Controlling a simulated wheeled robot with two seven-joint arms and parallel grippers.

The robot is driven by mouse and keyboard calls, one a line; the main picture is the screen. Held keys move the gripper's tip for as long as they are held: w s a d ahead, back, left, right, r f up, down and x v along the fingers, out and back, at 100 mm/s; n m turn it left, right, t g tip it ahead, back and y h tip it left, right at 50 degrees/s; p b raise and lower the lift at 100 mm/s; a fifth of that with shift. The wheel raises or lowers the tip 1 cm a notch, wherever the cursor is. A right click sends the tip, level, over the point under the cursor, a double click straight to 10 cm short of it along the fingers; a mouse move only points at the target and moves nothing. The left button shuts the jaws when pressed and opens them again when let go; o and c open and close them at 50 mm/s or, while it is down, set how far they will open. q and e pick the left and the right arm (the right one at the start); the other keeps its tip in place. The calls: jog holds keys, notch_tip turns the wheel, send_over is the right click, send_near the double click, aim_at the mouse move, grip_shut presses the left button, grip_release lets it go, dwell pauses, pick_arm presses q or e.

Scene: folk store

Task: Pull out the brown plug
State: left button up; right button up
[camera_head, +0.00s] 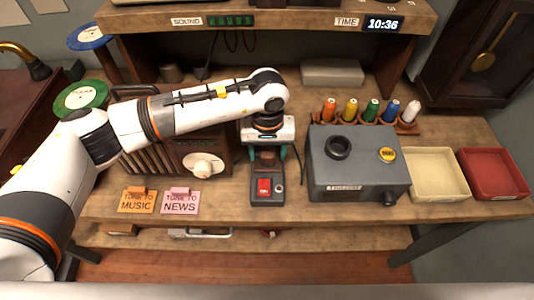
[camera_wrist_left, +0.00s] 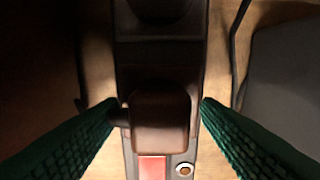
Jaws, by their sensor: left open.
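The brown plug (camera_wrist_left: 160,122) is a squarish block seated in a dark power strip (camera_wrist_left: 162,62), with the strip's red switch (camera_wrist_left: 152,168) just below it in the left wrist view. In the head view the plug (camera_head: 267,158) sits under my left gripper (camera_head: 268,160), behind the red switch. The left gripper's green fingers (camera_wrist_left: 160,115) are open, one on each side of the plug. Small gaps show between the fingers and the plug. A short dark cord leaves the plug's left side. My right gripper is not seen.
A grey box (camera_head: 358,178) with a yellow button stands close to the right of the strip. A wooden radio (camera_head: 150,163) stands to the left. Orange (camera_head: 137,202) and pink (camera_head: 180,202) cards lie in front. Cream (camera_head: 440,193) and red (camera_head: 494,191) trays are farther right.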

aim_at(267, 151)
pick_arm(q)
jog(key=shift+b, duration=0.3)
grip_shut()
dwell(0.3)
jog(key=shift+r, duration=0.1)
jog(key=shift+r+p, duration=0.55)
jog(key=shift+r, duration=2.4)
